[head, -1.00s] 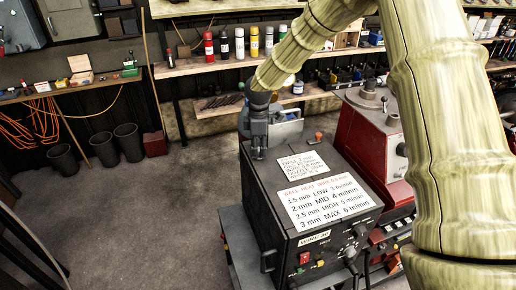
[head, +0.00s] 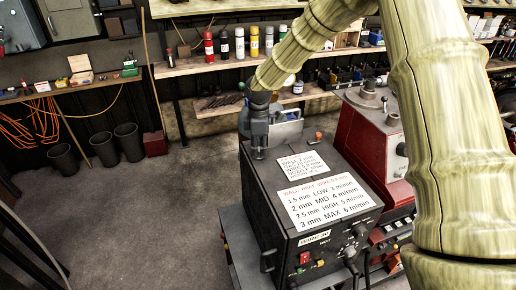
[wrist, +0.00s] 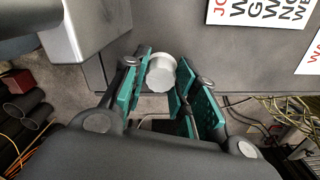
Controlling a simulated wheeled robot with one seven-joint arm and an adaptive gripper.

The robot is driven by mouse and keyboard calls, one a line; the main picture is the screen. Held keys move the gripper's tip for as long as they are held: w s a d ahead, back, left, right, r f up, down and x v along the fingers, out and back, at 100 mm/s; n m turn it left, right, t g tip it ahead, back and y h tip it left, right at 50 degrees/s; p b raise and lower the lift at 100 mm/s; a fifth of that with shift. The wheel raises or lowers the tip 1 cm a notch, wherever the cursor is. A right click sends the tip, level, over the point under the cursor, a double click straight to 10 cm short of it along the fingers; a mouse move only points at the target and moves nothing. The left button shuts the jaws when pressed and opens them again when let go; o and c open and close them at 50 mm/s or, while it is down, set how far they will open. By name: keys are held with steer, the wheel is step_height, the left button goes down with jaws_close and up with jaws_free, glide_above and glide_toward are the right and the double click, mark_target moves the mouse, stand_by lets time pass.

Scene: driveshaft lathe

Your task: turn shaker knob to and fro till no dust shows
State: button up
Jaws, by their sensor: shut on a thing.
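A pale round knob (wrist: 161,72) with a scalloped rim shows between my fingers in the wrist view. I take it to be the shaker knob. My gripper (wrist: 168,78), with teal pads, is shut on it, one finger on each side. In the head view my gripper (head: 259,140) points down at the far left edge of a dark welding machine (head: 260,205). The knob is hidden there behind the gripper and the machine. I cannot make out any dust in either view.
Labels (head: 315,201) lie on the machine's flat top, with an orange-red knob (head: 318,136) at its far edge. A grey-blue body (head: 287,127) stands just behind. A red machine (head: 372,140) is close on the right. The floor (head: 150,215) at left is clear.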

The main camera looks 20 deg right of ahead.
mark_target(259, 149)
steer(key=o, duration=1)
steer(key=shift+d, duration=0.1)
step_height(259, 149, up, 12)
steer(key=shift+f, duration=0.1)
stand_by(0.4)
